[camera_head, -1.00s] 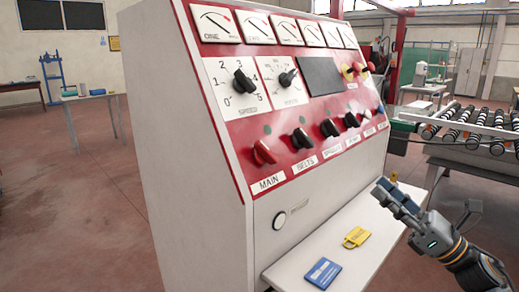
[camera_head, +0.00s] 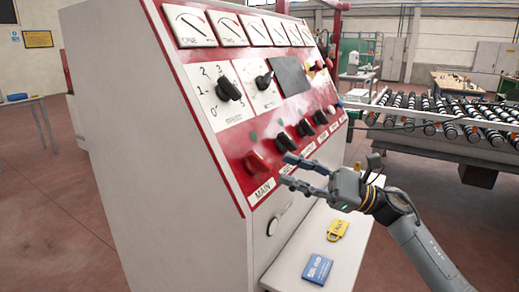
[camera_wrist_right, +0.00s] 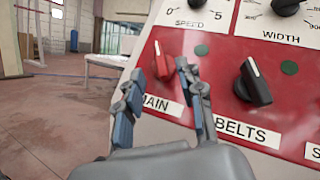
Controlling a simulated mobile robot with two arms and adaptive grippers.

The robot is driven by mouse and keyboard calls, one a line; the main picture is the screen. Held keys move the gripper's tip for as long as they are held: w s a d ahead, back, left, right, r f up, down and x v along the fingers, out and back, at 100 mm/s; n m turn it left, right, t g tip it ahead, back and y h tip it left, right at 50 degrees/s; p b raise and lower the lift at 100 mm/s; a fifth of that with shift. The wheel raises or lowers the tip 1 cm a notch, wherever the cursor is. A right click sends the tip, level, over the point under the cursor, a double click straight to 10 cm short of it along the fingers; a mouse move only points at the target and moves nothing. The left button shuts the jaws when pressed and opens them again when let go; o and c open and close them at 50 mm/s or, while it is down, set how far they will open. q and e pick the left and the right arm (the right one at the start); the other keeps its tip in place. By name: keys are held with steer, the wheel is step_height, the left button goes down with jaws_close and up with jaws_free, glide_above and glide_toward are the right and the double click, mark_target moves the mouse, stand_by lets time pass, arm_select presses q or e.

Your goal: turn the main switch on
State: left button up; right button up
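The main switch is a red knob (camera_head: 256,163) above the MAIN label at the lower left of the red control panel (camera_head: 205,85). In the right wrist view the red knob (camera_wrist_right: 162,60) shows between and beyond my fingertips. My right gripper (camera_head: 287,169) is open in front of the panel, just right of the knob in the head view. In the wrist view its blue-padded fingers (camera_wrist_right: 168,68) stand apart, with nothing held. I cannot tell whether a finger touches the knob. My left gripper is not in view.
A black BELTS knob (camera_wrist_right: 252,83) sits right beside the main switch, with more black knobs (camera_head: 304,128) along the row. A white shelf (camera_head: 290,255) below holds a yellow padlock (camera_head: 338,230) and a blue box (camera_head: 317,268). A roller conveyor (camera_head: 450,115) stands at the right.

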mark_target(264, 161)
steer(key=p+x, duration=0.2)
steer(key=x, duration=0.4)
steer(key=shift+a+r, duration=0.2)
steer(key=shift+r, duration=0.05)
steer(key=shift+w+a+p, duration=0.1)
steer(key=shift+a+p, duration=0.2)
steer(key=shift+a, duration=0.2)
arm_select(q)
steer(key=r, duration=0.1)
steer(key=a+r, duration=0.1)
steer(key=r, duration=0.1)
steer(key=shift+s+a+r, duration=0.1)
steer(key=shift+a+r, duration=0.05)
arm_select(e)
jaws_close()
